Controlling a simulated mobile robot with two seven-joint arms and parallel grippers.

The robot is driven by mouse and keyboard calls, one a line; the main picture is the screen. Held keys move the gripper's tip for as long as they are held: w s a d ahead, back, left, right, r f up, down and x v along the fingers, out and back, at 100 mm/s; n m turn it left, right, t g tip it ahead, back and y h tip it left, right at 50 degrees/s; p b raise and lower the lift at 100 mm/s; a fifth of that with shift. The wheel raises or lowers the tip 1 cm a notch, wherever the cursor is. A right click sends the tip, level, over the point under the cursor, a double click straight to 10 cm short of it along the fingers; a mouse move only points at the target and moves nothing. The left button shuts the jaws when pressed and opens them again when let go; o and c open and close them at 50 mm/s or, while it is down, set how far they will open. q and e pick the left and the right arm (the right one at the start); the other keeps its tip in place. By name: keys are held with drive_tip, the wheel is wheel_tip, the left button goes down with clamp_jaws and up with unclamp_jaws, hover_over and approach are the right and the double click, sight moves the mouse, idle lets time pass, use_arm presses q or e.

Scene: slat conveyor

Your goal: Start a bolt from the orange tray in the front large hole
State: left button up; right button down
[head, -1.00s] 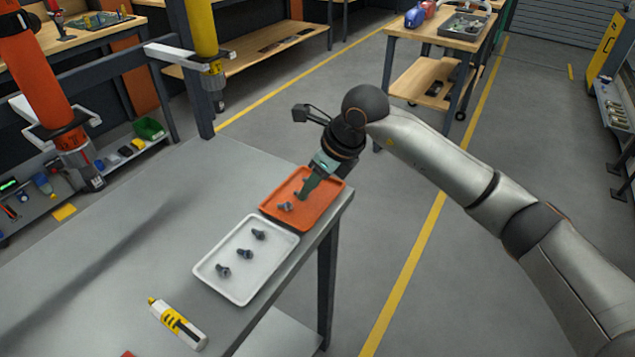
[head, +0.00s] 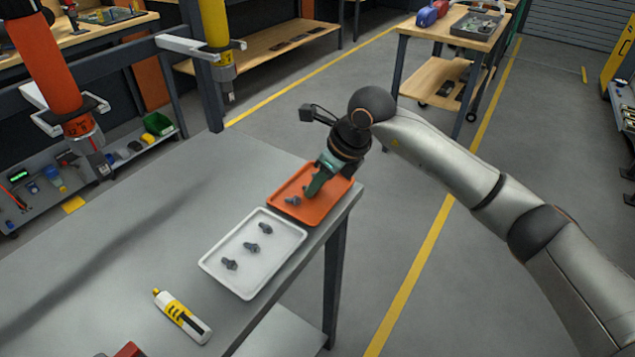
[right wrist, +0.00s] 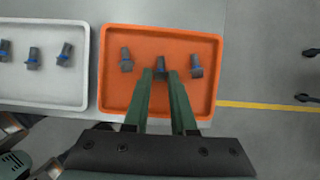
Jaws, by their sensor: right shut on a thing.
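The orange tray (head: 322,218) lies flat at the table's right edge; it also shows in the right wrist view (right wrist: 112,98). My right gripper (head: 309,194) reaches down into it. In the right wrist view its two green fingers (right wrist: 162,76) are shut on the middle dark bolt (right wrist: 162,64), which is in the tray area. One bolt (right wrist: 126,60) stands to the left of the fingers and another (right wrist: 196,66) to the right, both apart from them. In the head view one loose bolt (head: 292,201) shows beside the fingertips. No large hole is in view. My left gripper is not in view.
A white tray (head: 247,293) with three bolts lies beside the orange tray. A white and yellow tube (head: 182,317) lies nearer on the table. A red thing (head: 128,350) is cut off at the bottom edge. The table's left part is clear.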

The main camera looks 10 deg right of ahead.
drive_tip(key=shift+r, duration=0.1)
drive_tip(key=shift+r+p, duration=1.6)
drive_tip(key=shift+r, duration=0.8)
